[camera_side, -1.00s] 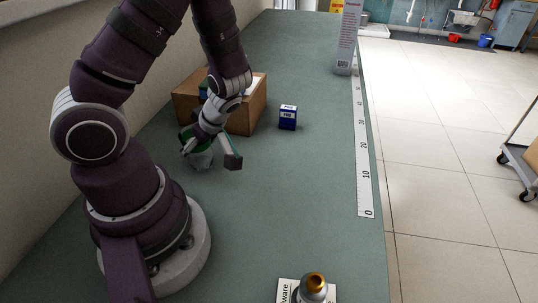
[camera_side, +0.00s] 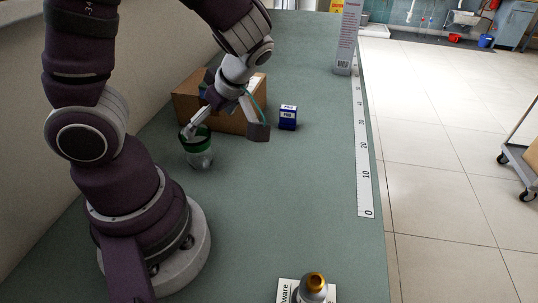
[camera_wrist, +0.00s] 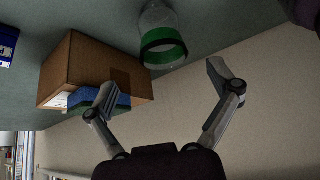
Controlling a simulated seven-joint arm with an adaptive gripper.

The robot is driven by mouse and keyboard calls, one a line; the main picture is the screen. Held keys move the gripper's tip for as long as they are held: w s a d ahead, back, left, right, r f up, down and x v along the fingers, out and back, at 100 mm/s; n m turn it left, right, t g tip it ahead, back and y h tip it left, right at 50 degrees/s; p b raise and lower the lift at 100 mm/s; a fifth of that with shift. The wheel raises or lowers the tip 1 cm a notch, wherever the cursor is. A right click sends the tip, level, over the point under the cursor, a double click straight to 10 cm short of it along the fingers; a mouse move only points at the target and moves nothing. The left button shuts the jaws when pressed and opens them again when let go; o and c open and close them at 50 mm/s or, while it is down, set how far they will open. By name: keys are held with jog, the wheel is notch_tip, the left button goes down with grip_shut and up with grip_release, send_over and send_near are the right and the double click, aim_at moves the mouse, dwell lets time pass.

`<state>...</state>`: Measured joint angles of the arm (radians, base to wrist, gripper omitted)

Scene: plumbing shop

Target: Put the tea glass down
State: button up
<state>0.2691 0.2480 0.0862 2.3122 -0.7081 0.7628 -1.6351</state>
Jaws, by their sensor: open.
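The tea glass (camera_side: 199,151) is clear with a green band around its upper part. It stands upright on the green worktop (camera_side: 270,190), in front of the cardboard box. In the wrist view the glass (camera_wrist: 160,38) shows beyond the fingertips, near the top middle. My gripper (camera_side: 226,130) is open and empty, with its fingers spread wide, above and to the right of the glass in the side view. In the wrist view, the gripper (camera_wrist: 164,82) has clear space between its two fingers. One fingertip overlaps the glass rim in the side view; I cannot tell whether they touch.
A cardboard box (camera_side: 187,95) with blue items stands behind the glass, close to my gripper. A small blue box (camera_side: 288,117) stands to the right. A ruler strip (camera_side: 362,150) runs along the right edge.

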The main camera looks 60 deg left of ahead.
jog(key=w+d+r+m+t+h, duration=0.1)
jog(key=d+r+m+t+h, duration=0.5)
jog(key=m, duration=1.5)
jog(key=d+r+t, duration=0.1)
jog(key=d+r, duration=0.2)
jog(key=shift+d+m+t, duration=0.15)
jog(key=shift+m+t, duration=0.25)
